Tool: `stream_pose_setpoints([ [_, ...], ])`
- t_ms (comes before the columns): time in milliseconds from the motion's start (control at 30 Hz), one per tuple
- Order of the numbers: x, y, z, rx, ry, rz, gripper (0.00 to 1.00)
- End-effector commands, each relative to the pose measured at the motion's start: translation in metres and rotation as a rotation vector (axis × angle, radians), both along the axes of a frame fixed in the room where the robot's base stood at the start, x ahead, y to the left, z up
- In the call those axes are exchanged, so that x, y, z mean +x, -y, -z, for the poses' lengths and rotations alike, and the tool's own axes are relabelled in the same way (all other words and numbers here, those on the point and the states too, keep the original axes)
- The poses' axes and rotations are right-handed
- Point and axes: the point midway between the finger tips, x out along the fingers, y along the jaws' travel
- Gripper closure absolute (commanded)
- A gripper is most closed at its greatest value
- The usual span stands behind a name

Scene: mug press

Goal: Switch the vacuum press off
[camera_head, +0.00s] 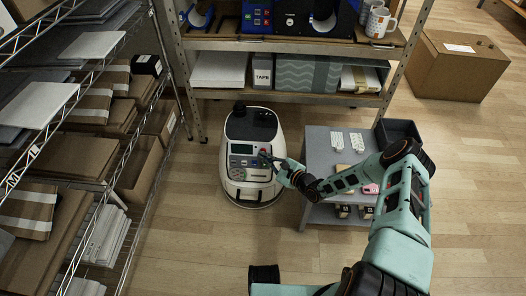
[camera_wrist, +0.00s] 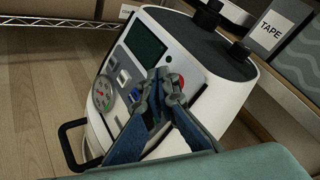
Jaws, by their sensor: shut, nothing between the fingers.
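The vacuum press (camera_head: 236,188) is a white rounded machine with a black top, standing on the floor in the middle of the head view. In the wrist view its white body (camera_wrist: 222,92) fills the centre.
A grey side table (camera_head: 318,150) with several small items stands right of the press, beneath my arm. Metal shelving (camera_head: 275,98) is behind, and a laden wire rack (camera_head: 75,150) is at left. A cardboard box (camera_head: 455,70) is back right.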

Motion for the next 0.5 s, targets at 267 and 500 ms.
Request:
stream_pose_setpoints([
  [267,-0.0117,-0.0005,-0.0034,0.001,-0.001,0.0,1.0],
  [500,-0.0125,-0.0005,-0.0034,0.001,-0.001,0.0,1.0],
])
